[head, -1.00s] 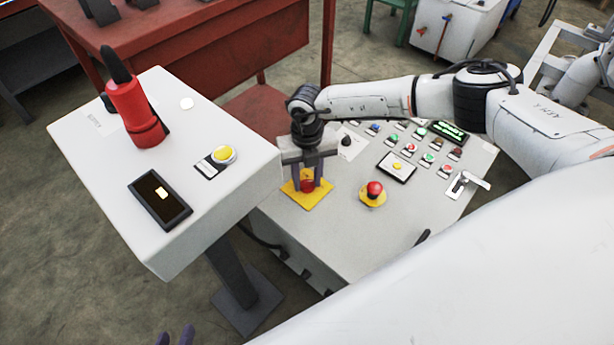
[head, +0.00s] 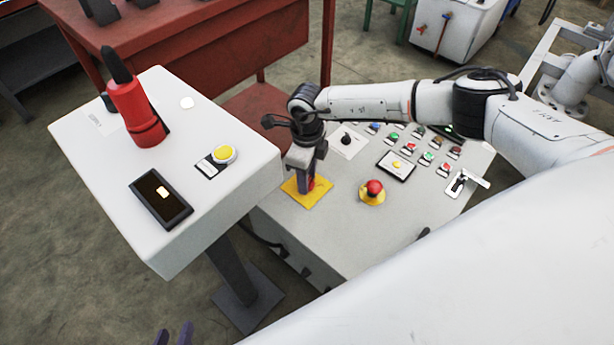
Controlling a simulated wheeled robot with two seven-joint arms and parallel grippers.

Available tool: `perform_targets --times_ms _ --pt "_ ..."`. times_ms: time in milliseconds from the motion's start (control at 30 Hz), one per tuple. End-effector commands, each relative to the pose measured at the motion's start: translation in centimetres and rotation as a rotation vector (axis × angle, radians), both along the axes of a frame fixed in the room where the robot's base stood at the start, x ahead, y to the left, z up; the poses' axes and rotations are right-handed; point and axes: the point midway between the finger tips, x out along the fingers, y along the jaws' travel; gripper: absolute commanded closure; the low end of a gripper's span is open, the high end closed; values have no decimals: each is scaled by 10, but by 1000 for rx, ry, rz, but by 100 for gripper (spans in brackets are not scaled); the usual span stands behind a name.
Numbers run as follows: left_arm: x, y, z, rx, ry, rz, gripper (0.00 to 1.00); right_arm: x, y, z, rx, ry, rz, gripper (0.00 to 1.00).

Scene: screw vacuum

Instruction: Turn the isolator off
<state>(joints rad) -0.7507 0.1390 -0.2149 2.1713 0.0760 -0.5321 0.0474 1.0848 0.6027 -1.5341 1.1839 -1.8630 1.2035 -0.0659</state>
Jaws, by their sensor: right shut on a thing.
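The isolator is a red knob (head: 311,184) on a square yellow plate (head: 318,196) near the left edge of the control panel. My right gripper (head: 307,185) points down onto it and is shut on the knob, its fingers hiding most of it. The gripper is seen nearly edge-on, so one finger covers the other. My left gripper (head: 173,336) shows only its two dark fingertips at the bottom edge, apart and empty, away from the panel.
A red emergency button (head: 374,188) on a yellow base sits right of the isolator. Several small buttons and a silver handle (head: 466,181) lie further right. A white pedestal box (head: 225,195) with a red-and-black device (head: 136,110) stands close on the left.

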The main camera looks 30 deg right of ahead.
Motion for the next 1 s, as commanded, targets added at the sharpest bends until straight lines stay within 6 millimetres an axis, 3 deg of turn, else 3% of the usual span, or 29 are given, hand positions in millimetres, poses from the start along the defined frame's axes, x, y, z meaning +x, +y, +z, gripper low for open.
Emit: perform_targets --times_ms 500,1000 --pt "-5 -2 -4 -10 11 0 69 1 1 0 2 -5 364 91" --pt "4 -4 -2 -9 4 -7 69 1 1 1 2 -5 445 91"
